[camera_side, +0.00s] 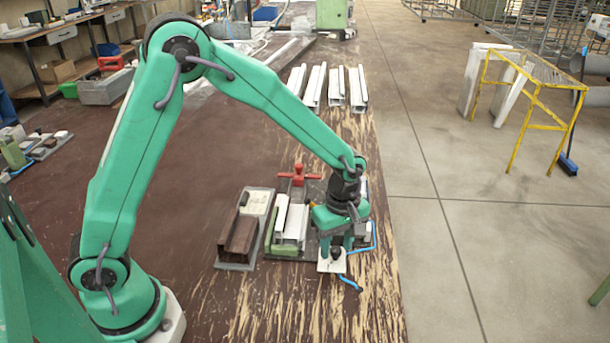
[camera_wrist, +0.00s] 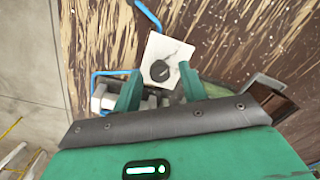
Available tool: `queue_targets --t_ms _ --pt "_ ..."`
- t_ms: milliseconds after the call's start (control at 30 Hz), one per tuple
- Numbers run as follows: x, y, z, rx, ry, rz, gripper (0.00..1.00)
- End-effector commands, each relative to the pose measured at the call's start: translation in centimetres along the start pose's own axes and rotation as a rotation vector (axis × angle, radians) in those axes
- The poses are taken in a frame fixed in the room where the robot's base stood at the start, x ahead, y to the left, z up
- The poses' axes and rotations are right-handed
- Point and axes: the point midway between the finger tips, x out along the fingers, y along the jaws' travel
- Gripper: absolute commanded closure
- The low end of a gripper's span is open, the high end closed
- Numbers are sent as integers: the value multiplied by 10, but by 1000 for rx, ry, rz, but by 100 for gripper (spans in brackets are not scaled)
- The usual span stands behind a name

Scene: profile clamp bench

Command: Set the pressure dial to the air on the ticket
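The pressure dial is a black knob (camera_wrist: 160,71) on a white plate (camera_wrist: 172,47) in the wrist view. In the side view the knob (camera_side: 335,253) and its plate (camera_side: 330,267) sit at the front of the clamp fixture. My gripper (camera_side: 336,246) points down over the dial. In the wrist view its two green fingers (camera_wrist: 160,69) stand apart on either side of the knob, with gaps; I see no contact. The dial's marks are too small to read. A pale sheet, perhaps the ticket (camera_side: 255,208), lies on a grey plate left of the clamp; its writing is unreadable.
The clamp's red handle (camera_side: 298,176) stands behind the dial, with a white profile (camera_side: 292,221) in the clamp. A blue hose (camera_side: 350,283) runs from the dial. White profiles (camera_side: 314,86) lie farther back. The front bench is clear.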

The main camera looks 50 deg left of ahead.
Motion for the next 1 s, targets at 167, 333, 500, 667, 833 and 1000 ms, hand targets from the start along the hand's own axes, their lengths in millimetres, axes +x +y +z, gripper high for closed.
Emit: queue_targets --t_ms 167,333,500,667,833,1000 --pt "0 0 0 0 0 0 94" --pt "0 0 0 2 0 0 100" --pt "-1 0 0 20 0 -1 100" --pt "-1 0 0 69 0 -1 100" --pt "-1 0 0 163 0 -1 100" --pt "-1 0 1 295 0 0 100"
